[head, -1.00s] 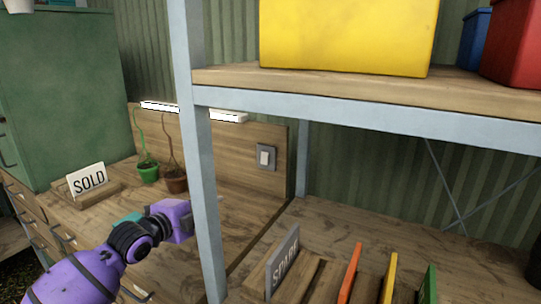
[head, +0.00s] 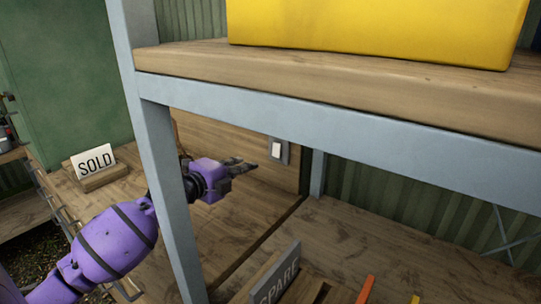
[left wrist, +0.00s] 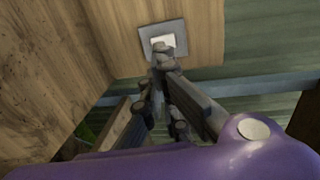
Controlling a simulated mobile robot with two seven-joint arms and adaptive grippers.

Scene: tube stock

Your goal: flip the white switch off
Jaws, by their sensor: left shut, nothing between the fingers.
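The white switch (head: 276,149) sits in a grey plate (head: 284,157) on the wooden back panel, just under the shelf's front beam. My left gripper (head: 254,165) is shut and empty, a little to the left of the switch in the head view, its fingers pointing toward it. In the left wrist view the switch (left wrist: 163,41) shows at the top middle, partly covered by the shut fingertips (left wrist: 162,55). I cannot tell whether the fingertips touch it. My right gripper is in neither view.
A grey shelf post (head: 162,180) stands in front of my left arm. The shelf board (head: 330,84) with a yellow bin (head: 380,25) is above. A SOLD sign (head: 94,161) stands on the bench at left; a SPARE sign (head: 277,276) is in front.

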